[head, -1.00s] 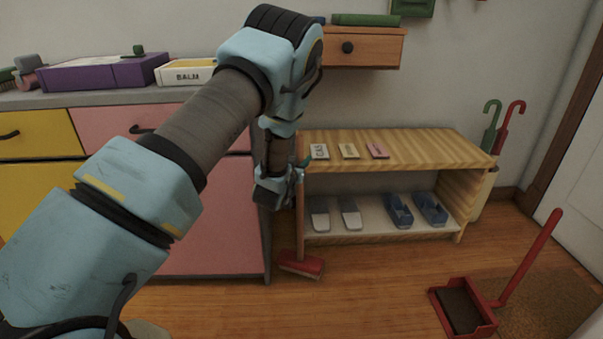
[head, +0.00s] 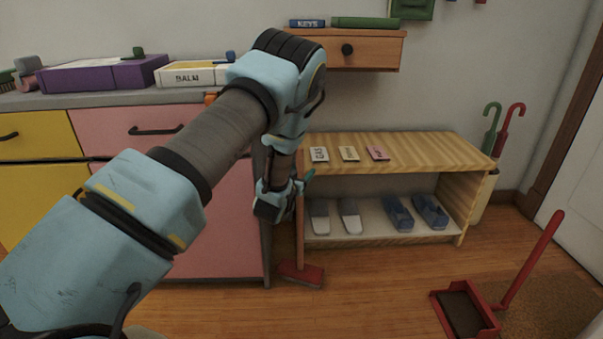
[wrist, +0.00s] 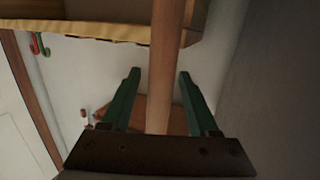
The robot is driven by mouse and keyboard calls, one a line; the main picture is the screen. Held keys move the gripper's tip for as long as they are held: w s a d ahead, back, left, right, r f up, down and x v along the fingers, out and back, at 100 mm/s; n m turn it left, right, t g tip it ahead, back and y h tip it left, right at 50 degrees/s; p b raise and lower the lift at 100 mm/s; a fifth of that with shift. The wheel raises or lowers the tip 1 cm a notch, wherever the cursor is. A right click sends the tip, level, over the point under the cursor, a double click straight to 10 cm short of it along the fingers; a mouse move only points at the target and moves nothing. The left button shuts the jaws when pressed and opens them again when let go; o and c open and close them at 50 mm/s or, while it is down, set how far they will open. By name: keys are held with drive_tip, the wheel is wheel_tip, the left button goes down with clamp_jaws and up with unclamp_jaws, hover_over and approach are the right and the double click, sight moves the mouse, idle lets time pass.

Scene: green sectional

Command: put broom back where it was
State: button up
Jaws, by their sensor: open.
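The broom has a red head (head: 301,274) on the floor and a thin wooden handle (head: 300,232). It stands upright in the gap between the pink cabinet and the left end of the shoe bench. My gripper (head: 309,178) is at the handle's upper part. In the wrist view the green fingers of my gripper (wrist: 157,75) are open, one on each side of the wooden handle (wrist: 162,80), with gaps showing on both sides. The handle's top is hidden in the head view by my arm.
The wooden shoe bench (head: 400,148) holds cards on top and shoes below. The pink cabinet (head: 215,225) is close on the left. A wall drawer (head: 375,50) is above. A red dustpan (head: 465,310) lies front right, and umbrellas (head: 511,125) stand behind it. The middle floor is clear.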

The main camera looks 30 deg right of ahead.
drive_tip(key=shift+r, duration=0.15)
drive_tip(key=shift+s+a, duration=0.15)
drive_tip(key=shift+a, duration=0.05)
drive_tip(key=p+v, duration=0.2)
drive_tip(key=v, duration=0.9)
drive_tip(key=shift+s+a, duration=0.15)
drive_tip(key=shift+a, duration=0.05)
